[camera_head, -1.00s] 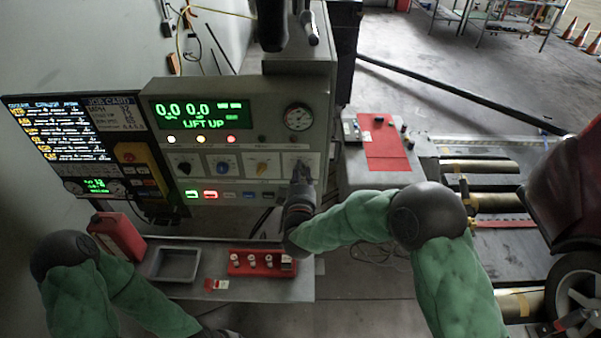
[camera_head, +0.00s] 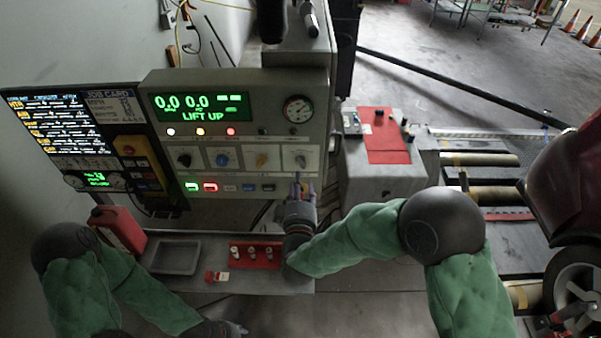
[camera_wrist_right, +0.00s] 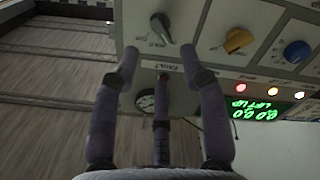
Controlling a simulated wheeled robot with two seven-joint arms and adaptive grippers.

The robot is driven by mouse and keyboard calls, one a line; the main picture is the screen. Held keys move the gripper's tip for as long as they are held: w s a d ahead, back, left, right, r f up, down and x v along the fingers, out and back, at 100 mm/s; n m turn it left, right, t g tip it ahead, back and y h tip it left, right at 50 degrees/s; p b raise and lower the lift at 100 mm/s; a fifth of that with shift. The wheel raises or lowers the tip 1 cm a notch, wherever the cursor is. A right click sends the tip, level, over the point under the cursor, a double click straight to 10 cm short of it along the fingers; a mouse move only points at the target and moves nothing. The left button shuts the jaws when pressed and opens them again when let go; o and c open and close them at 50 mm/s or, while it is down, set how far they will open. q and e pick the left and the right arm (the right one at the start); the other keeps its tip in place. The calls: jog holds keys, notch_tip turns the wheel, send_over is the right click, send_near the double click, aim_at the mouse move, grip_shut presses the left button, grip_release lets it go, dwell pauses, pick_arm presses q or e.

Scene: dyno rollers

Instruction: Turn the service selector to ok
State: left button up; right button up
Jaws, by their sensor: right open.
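The rightmost knob on the console (camera_head: 300,158), a grey one on a pale plate, appears to be the service selector. It also shows at the top of the right wrist view (camera_wrist_right: 161,28), seen upside down, with its grip set diagonally. The small lettering around it is too blurred to read surely. My right gripper (camera_head: 301,186) is open and empty, just below and in front of this knob. In the wrist view its fingers (camera_wrist_right: 157,66) are spread, apart from the knob. My left gripper (camera_head: 228,328) is partly visible at the bottom edge; its fingers are unclear.
A yellow knob (camera_head: 262,159), a blue knob (camera_head: 222,158) and a black knob (camera_head: 184,158) sit left of the grey one.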

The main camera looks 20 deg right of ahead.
jog(key=v, duration=0.4)
jog(key=shift+f, duration=0.1)
dwell(0.4)
jog(key=s+a+f+m+g+y+b, duration=0.1)
jog(key=s+f+g+y+b, duration=0.2)
jog(key=f, duration=1.1)
jog(key=a+f+m+g+y+b, duration=0.1)
jog(key=f+m+g+y+b, duration=0.3)
jog(key=f, duration=1)
jog(key=s+a+f+m+g+y+b, duration=0.2)
jog(key=s+f+g, duration=0.8)
jog(key=s+f, duration=0.7)
jog(key=shift+s+f, duration=0.2)
